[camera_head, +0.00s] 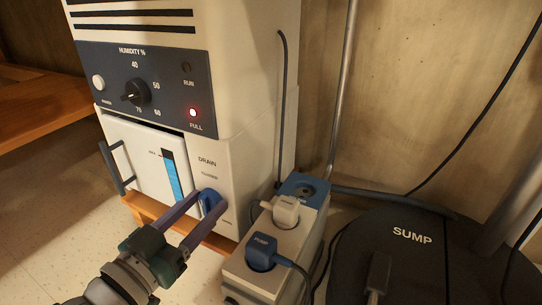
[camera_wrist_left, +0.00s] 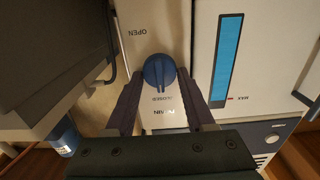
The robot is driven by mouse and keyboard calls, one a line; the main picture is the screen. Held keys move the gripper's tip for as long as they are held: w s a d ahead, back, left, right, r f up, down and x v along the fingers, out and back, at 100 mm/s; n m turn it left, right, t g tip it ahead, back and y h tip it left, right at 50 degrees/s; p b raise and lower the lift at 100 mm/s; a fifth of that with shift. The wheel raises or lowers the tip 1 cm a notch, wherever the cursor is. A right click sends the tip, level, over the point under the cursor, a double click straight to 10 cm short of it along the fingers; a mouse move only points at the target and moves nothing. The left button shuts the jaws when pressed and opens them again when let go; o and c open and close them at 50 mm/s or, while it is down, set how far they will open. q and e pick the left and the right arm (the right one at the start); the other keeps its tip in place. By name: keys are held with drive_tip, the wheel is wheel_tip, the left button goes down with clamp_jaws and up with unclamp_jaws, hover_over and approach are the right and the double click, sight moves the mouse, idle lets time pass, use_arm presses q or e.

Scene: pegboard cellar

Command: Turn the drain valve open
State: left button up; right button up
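The drain valve is a round blue knob (camera_head: 211,201) low on the front of the cream dehumidifier, below the labels DRAIN and CLOSED. In the left wrist view the knob (camera_wrist_left: 158,71) has a raised grip bar lined up toward CLOSED, with OPEN on the opposite side, off to the left. My left gripper (camera_head: 207,204) is at the knob with its two dark purple fingers on either side of it. In the left wrist view the fingers are apart, with a small gap seeming to show beside the knob. My right gripper is not in view.
A white water bucket (camera_head: 143,158) with a blue level strip and grey handle sits left of the knob. A power strip (camera_head: 268,282) with white and blue plugs stands close right, beside the black sump lid (camera_head: 405,262). A red FULL lamp (camera_head: 193,112) glows above.

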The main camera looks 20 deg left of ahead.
use_arm(q)
clamp_jaws()
drive_tip(key=shift+m, duration=0.3)
drive_tip(key=m, duration=0.3)
drive_tip(key=shift+d+m, duration=0.1)
drive_tip(key=shift+m, duration=0.2)
drive_tip(key=m, duration=0.4)
drive_tip(key=shift+f+m, duration=0.1)
drive_tip(key=shift+m, duration=0.2)
drive_tip(key=m, duration=0.5)
drive_tip(key=shift+d+f, duration=0.1)
drive_tip(key=shift+f+m, duration=0.1)
drive_tip(key=shift+m, duration=2)
